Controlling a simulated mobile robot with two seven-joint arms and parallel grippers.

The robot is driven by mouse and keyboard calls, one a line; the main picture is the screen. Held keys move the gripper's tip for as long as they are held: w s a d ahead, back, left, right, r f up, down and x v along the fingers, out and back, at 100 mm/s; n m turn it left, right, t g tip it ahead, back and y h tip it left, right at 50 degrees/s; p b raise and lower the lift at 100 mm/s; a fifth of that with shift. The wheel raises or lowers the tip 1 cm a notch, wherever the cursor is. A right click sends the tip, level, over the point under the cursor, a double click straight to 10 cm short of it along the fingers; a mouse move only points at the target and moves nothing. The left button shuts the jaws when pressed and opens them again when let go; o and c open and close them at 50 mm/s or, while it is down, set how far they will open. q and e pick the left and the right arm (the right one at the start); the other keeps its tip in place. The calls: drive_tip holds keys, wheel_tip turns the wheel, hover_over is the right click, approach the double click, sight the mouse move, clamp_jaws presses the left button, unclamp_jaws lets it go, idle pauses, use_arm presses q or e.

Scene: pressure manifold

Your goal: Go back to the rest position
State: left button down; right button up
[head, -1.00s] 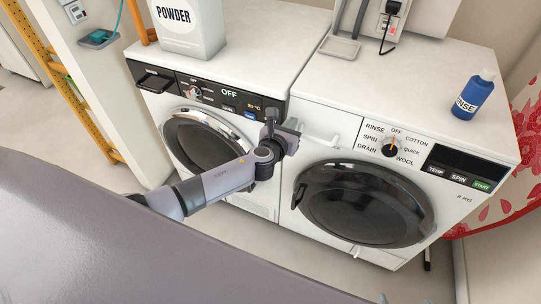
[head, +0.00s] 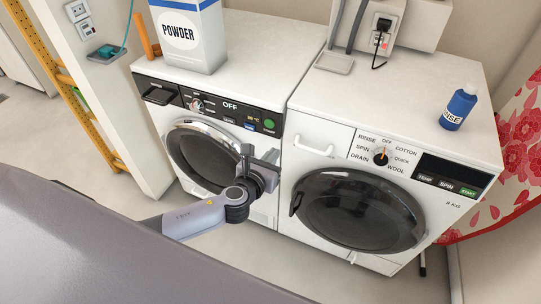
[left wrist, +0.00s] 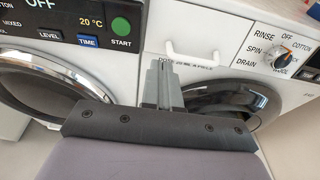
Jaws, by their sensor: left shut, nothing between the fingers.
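My left gripper (head: 247,157) is in front of the gap between the two white machines, apart from both, with its fingers pointing up in the head view. It is shut and empty. In the left wrist view its closed fingers (left wrist: 162,84) rise in the middle, below the white drawer handle. The left machine (head: 215,95) has a black panel reading OFF and a closed round door. The right machine (head: 440,140) has a dial (head: 381,158) and a closed dark door (head: 358,210). My right gripper is not in view.
A powder box (head: 190,38) stands on the left machine. A blue rinse bottle (head: 459,107) stands on the right one. A yellow ladder (head: 70,90) leans at the left. A red floral cloth (head: 515,150) hangs at the right. Floor shows in front of the machines.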

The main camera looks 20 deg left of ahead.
use_arm(q)
drive_tip(key=shift+s+r, duration=0.1)
drive_tip(key=shift+s, duration=0.35)
drive_tip(key=s+f+n+g, duration=0.2)
drive_tip(key=s+f+n, duration=0.2)
drive_tip(key=s+n, duration=0.7)
drive_tip(key=s+f+n+g+h, duration=0.1)
drive_tip(key=s+f+n+g, duration=0.1)
drive_tip(key=s+n, duration=1)
drive_tip(key=f+n, duration=0.1)
drive_tip(key=n, duration=1)
drive_tip(key=shift+a+f+g+h, duration=0.3)
drive_tip(key=shift+a+f, duration=0.05)
